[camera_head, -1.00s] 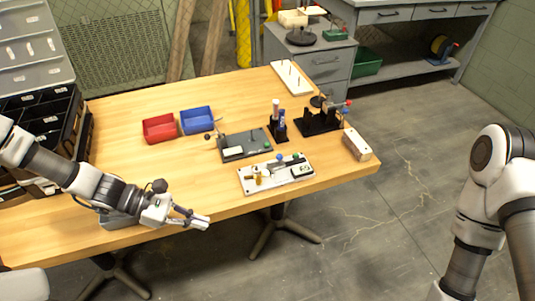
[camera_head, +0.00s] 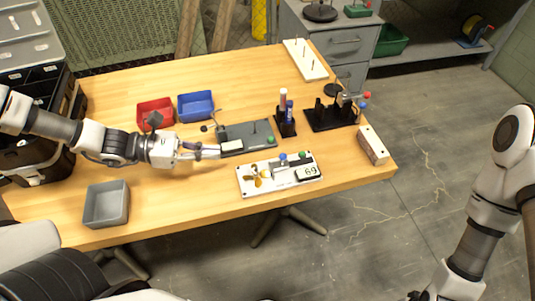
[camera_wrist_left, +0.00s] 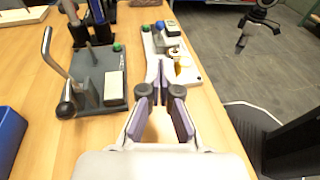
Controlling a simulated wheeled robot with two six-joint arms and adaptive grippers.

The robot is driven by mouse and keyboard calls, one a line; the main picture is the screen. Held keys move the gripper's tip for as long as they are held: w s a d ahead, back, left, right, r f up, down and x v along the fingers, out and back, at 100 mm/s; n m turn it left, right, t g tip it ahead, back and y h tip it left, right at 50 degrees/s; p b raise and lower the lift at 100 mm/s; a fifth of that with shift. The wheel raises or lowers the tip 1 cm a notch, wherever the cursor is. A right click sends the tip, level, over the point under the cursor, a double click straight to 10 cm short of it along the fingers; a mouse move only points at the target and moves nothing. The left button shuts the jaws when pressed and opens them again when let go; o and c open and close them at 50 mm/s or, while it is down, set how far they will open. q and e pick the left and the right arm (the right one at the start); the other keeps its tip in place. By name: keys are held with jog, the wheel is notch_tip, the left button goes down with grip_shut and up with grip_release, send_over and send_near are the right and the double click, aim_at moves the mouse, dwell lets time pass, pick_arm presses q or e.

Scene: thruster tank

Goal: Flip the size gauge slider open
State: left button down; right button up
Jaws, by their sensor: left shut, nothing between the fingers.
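A white gauge board (camera_head: 245,186) lies near the table's front edge, with a "69" display (camera_head: 307,172), a blue knob (camera_head: 283,158), a green knob (camera_head: 302,155) and a brass propeller-shaped part (camera_head: 257,176). The board also shows in the left wrist view (camera_wrist_left: 148,42); which part is the slider is unclear. My left gripper (camera_head: 217,152) is shut and empty, beside the dark plate's left end and up-left of the board. In the left wrist view its fingertips (camera_wrist_left: 164,68) overlap the board's near end. My right gripper appears small and dark in the left wrist view (camera_wrist_left: 243,38); its jaws are unclear.
A dark grey plate (camera_head: 236,133) with a lever stands behind the board. The front middle table is bare.

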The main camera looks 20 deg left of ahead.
aim_at(275, 162)
pick_arm(q)
jog(key=b+x, duration=0.1)
jog(key=x, duration=0.1)
jog(key=f+b+x, duration=0.1)
jog(key=b+x, duration=0.1)
jog(key=shift+d, duration=0.2)
jog(key=x, duration=0.3)
jog(key=b+x, duration=0.1)
jog(key=x, duration=0.5)
jog(key=shift+w+r, duration=0.1)
jog(key=shift+r, duration=0.25)
jog(key=shift+w+d+f+b, duration=0.2)
jog(key=shift+d+b, duration=0.25)
jog(key=shift+b, duration=0.45)
jog(key=shift+w+d+r, duration=0.1)
jog(key=shift+w+d, duration=0.2)
jog(key=shift+d, duration=0.05)
jog(key=shift+r, duration=0.1)
